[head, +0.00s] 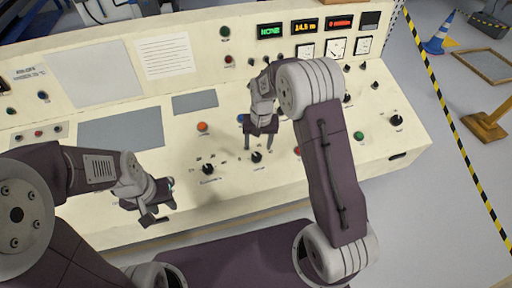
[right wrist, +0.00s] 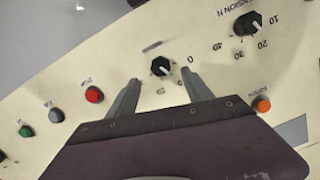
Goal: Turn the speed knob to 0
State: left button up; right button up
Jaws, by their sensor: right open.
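A black dial knob (head: 256,157) sits near the front of the cream console and also shows in the right wrist view (right wrist: 161,67). A "0" is printed beside it there; its name label is unreadable. A white mark on the knob faces roughly right in that view. My right gripper (head: 260,147) is open above this knob, and in the right wrist view its fingertips (right wrist: 160,77) lie on either side of it. Contact cannot be told. A second black knob (right wrist: 247,24), labelled as tension, also shows left of it in the head view (head: 208,169). My left gripper (head: 150,213) hangs by the console's front edge.
An orange button (right wrist: 263,104) and a red button (right wrist: 94,95) flank the gripper. A green button (head: 358,135) and another black knob (head: 396,120) lie to the right. Lit displays (head: 306,26) stand on the back panel. Floor beyond the console's right end is clear near it.

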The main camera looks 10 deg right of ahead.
aim_at(257, 155)
jog(key=shift+s+a+f, duration=0.1)
jog(key=shift+s+f, duration=0.1)
jog(key=shift+f, duration=0.3)
jog(key=shift+s+f, duration=0.2)
jog(key=shift+f, duration=0.25)
jog(key=f, duration=0.2)
jog(key=w+f, duration=0.1)
jog(key=f, duration=0.1)
jog(key=w+f, duration=0.1)
jog(key=shift+a+f+p, duration=0.1)
jog(key=shift+f+p, duration=0.3)
jog(key=shift+s+r, duration=0.15)
jog(key=shift+s, duration=0.3)
jog(key=shift+w, duration=0.2)
jog(key=c, duration=0.9)
pick_arm(q)
jog(key=shift+w+r, duration=0.3)
jog(key=shift+r, duration=0.05)
pick_arm(e)
grip_shut()
